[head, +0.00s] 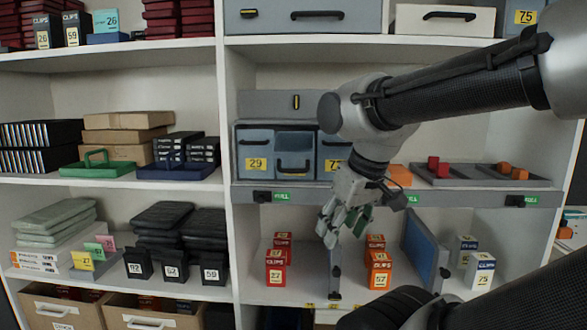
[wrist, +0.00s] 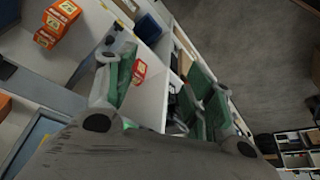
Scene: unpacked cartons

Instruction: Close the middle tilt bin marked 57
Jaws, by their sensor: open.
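A row of three blue-grey tilt bins stands on the middle shelf in the head view. The middle bin (head: 294,165) is tilted open, its front leaning outward; I cannot read its number. The left bin (head: 254,150) is marked 29 and looks shut. The right bin (head: 329,148) is partly hidden by my arm; only a 7 shows on its label. My gripper (head: 345,222) is open and empty, pointing down below and right of the middle bin, in front of the lower shelf. In the wrist view its spread fingers (wrist: 168,82) show; no tilt bin is clearly visible there.
A grey shelf rail (head: 370,197) with green FULL tags runs below the bins. Red clip boxes (head: 277,268) and orange clip boxes (head: 378,268) stand on the lower shelf beside a blue divider (head: 420,250). A grey tray (head: 460,176) with small blocks sits right of my arm.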

